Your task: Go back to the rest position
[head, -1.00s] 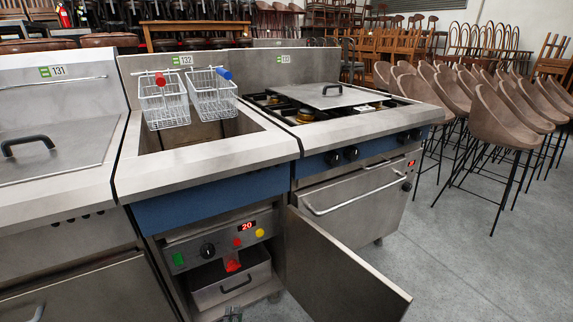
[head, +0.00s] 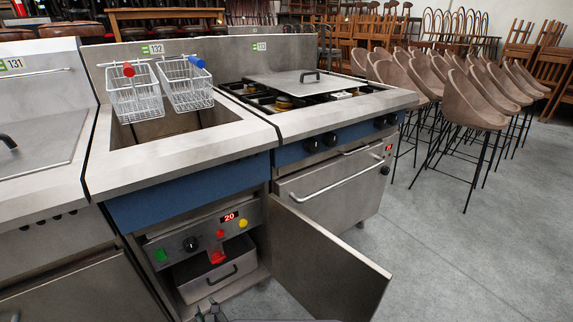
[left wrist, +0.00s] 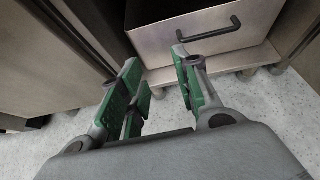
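My left gripper (head: 211,314) shows at the bottom edge of the head view, low in front of the open fryer cabinet. In the left wrist view, its green-padded fingers (left wrist: 160,88) are spread apart with nothing between them. Beyond them is the metal drawer box (left wrist: 205,35) with a black handle, in the bottom of the cabinet; the head view shows it too (head: 214,272). The fingers look apart from the handle. My right gripper is in neither view.
The cabinet door (head: 325,262) stands open, jutting out to the right of the drawer. Above are the control panel (head: 205,232) and two fryer baskets (head: 135,95). A range (head: 330,140) stands to the right. Bar stools (head: 475,95) fill the back right; the floor (head: 470,260) before them is clear.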

